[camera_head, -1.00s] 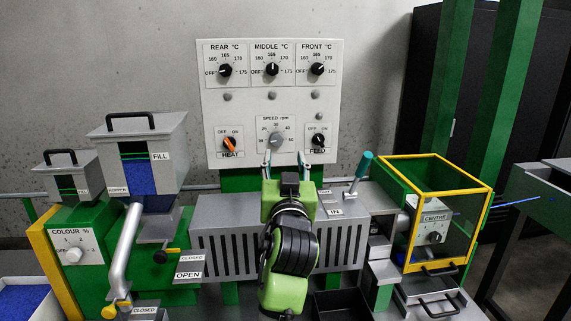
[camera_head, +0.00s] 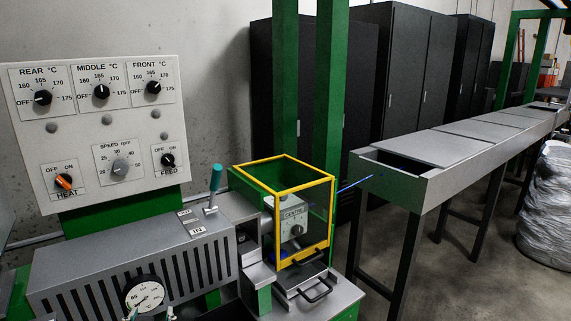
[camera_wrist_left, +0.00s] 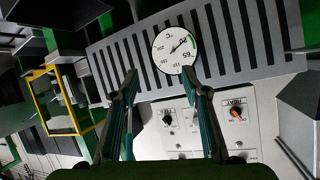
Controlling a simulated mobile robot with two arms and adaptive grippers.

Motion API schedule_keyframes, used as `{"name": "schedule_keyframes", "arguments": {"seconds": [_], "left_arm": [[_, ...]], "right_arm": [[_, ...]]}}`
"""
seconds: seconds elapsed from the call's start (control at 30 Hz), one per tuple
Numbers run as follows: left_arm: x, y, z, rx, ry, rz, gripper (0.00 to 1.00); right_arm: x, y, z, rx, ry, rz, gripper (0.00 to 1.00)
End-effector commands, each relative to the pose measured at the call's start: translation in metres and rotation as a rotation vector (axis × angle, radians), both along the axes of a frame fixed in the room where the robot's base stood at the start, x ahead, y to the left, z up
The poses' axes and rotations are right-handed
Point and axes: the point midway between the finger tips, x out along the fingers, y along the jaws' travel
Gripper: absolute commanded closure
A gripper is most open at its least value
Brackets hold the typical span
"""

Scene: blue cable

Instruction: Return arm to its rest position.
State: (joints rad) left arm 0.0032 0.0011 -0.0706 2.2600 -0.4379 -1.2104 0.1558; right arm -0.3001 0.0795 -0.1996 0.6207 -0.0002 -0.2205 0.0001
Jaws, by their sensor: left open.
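My left gripper (camera_head: 151,313) shows only by its fingertips at the bottom edge of the head view. They sit just below and in front of a round dial gauge (camera_head: 145,294) on the slotted grey barrel cover. The left wrist view shows this gripper (camera_wrist_left: 158,78) open, with its two fingers apart and nothing held between them. The gauge (camera_wrist_left: 174,51) lies beyond the tips there. The control panel (camera_wrist_left: 180,128) appears upside down between and beside the fingers. The rest of my left arm is hidden below the head view. My right gripper is in neither view.
The control panel (camera_head: 97,130) stands behind the barrel cover (camera_head: 135,262). A teal-handled lever (camera_head: 215,178) rises at its right end. A yellow-framed guard (camera_head: 284,212) follows. A blue cable (camera_head: 353,184) runs to a long trough (camera_head: 410,185).

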Motion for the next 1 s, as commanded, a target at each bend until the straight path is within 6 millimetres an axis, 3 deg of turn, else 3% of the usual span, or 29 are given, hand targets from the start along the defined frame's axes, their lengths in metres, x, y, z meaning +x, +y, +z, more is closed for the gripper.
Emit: {"name": "schedule_keyframes", "arguments": {"seconds": [0.03, 0.1, 0.23, 0.4, 0.63, 0.87, 1.0], "left_arm": [[-0.025, -0.007, -0.033, -0.016, 0.092, -0.03, 0.58], [-0.059, -0.019, -0.072, -0.044, 0.213, -0.077, 0.58], [-0.123, -0.041, -0.126, -0.094, 0.41, -0.157, 0.58], [-0.193, -0.063, -0.165, -0.143, 0.6, -0.241, 0.58], [-0.276, -0.086, -0.192, -0.203, 0.806, -0.341, 0.58], [-0.262, -0.089, -0.254, -0.206, 0.832, -0.341, 0.58], [-0.259, -0.09, -0.301, -0.208, 0.851, -0.341, 0.58]], "right_arm": [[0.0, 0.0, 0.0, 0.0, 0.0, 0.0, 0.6], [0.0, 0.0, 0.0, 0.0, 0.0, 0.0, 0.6], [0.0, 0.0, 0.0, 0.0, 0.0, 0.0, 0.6], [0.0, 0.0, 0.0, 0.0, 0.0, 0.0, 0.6], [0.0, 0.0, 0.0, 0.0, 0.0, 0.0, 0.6], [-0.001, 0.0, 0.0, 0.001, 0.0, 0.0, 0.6], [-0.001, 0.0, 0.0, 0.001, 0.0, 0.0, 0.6]]}}
